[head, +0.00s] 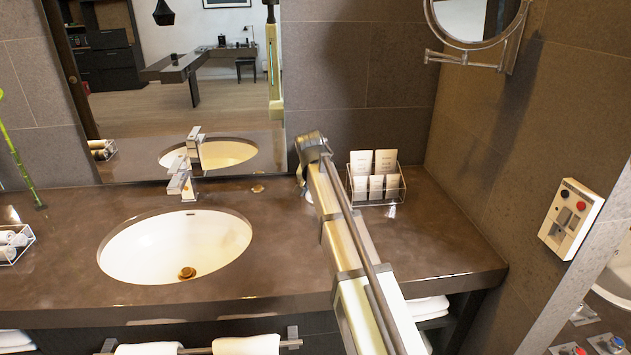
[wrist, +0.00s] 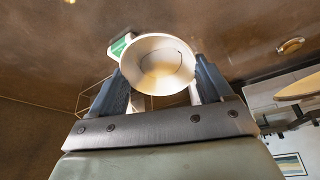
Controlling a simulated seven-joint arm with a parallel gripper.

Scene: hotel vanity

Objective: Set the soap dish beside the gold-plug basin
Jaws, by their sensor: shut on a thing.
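The gold-plug basin is a white oval bowl (head: 150,245) set in the brown counter, with a gold plug (head: 187,273) near its front. My gripper shows in the wrist view (wrist: 160,78), shut on a white round dish (wrist: 157,62), apparently the soap dish. The dish's round opening faces the wrist camera, and a finger lies on each side of it. In the head view my arm reaches over the counter right of the basin and mostly hides the gripper and dish. The gap between dish and counter cannot be told.
A chrome faucet (head: 182,180) rises behind the basin. A tray of rolled towels (head: 14,243) is at the left. Bare counter (head: 440,245) lies at the right.

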